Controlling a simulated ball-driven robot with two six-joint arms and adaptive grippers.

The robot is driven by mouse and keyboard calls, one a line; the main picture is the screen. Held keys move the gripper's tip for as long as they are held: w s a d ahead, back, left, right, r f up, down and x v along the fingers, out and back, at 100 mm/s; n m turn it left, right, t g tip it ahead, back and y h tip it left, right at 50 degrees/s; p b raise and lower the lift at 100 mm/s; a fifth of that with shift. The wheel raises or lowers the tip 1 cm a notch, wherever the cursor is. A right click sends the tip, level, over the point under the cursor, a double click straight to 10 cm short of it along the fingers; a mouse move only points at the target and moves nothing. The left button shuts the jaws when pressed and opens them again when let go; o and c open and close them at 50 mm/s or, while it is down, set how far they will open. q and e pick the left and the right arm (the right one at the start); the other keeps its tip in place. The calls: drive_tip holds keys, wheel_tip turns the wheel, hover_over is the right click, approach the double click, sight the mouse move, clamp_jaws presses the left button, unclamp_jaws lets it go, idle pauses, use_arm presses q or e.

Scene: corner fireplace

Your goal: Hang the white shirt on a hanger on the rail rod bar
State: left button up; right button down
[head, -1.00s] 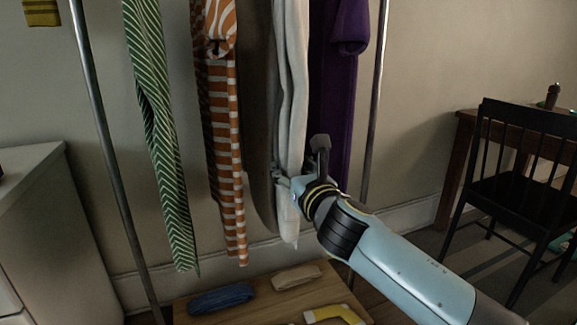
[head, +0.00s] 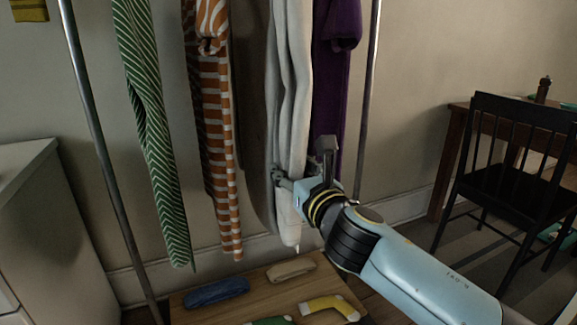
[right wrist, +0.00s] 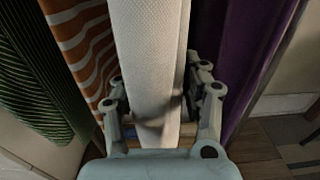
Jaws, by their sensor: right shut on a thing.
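The white shirt (head: 288,110) hangs in long narrow folds between an orange-striped garment and a purple one. Its top, any hanger and the rail bar are above the head view's upper edge, so I cannot tell what bears it. My right gripper (head: 284,182) is on the shirt's lower part, coming in from the lower right. In the right wrist view the white cloth (right wrist: 150,60) runs between the two fingers of the right gripper (right wrist: 155,95), which are closed on it. My left gripper is not in view.
Close beside the shirt hang the orange-striped garment (head: 215,120), a purple garment (head: 333,90) and a green striped one (head: 150,130). Metal posts (head: 97,150) and (head: 369,100) stand either side. A wooden shelf (head: 250,287) with folded items lies below. A black chair (head: 510,170) stands right.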

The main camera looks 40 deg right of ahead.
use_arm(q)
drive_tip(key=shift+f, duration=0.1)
use_arm(e)
drive_tip(key=shift+v, duration=2.2)
drive_tip(key=shift+w+r, duration=0.1)
drive_tip(key=shift+x, duration=3.4)
drive_tip(key=v, duration=0.7)
use_arm(q)
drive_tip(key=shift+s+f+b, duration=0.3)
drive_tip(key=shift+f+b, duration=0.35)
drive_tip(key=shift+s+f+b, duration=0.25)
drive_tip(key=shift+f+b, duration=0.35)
drive_tip(key=shift+b, duration=0.1)
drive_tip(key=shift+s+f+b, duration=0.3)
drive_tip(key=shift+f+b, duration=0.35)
use_arm(e)
drive_tip(key=w+d+f, duration=0.2)
drive_tip(key=w+f, duration=0.1)
drive_tip(key=w, duration=0.7)
drive_tip(key=shift+w+d, duration=0.15)
drive_tip(key=shift+d, duration=0.2)
